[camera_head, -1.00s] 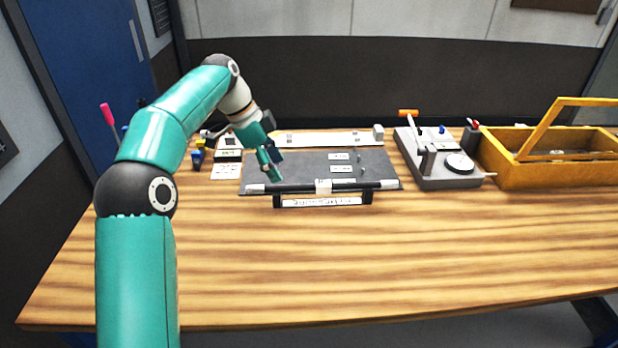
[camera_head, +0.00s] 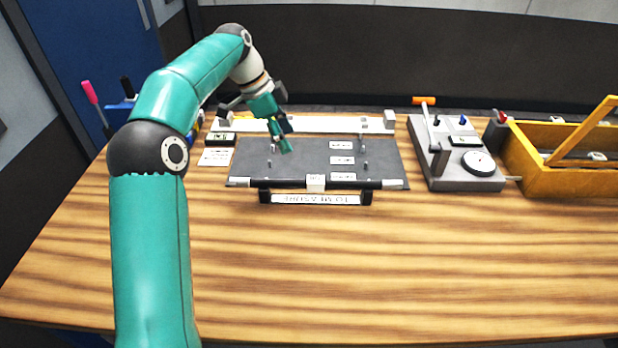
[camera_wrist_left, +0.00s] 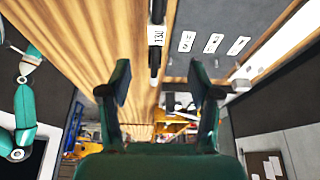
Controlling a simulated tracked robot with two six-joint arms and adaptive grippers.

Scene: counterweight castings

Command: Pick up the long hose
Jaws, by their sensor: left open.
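The long hose (camera_head: 346,184) is a black tube with light end collars and a white tag at its middle. It lies crosswise on a low black stand with a "TO MEASURE" sign (camera_head: 315,199), at the front edge of a dark grey mat (camera_head: 310,171). My left gripper (camera_head: 280,141) is open and empty, above the mat and behind the hose, apart from it. In the left wrist view, the hose (camera_wrist_left: 155,60) runs up the picture beyond the open fingers (camera_wrist_left: 159,85), its tag reading "130".
Small pegs and white labels (camera_head: 342,160) are on the mat, with a white rail (camera_head: 300,126) behind. A grey gauge fixture (camera_head: 460,172) and a yellow toolbox (camera_head: 565,180) stand to the right. The wooden table front (camera_head: 400,265) is clear.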

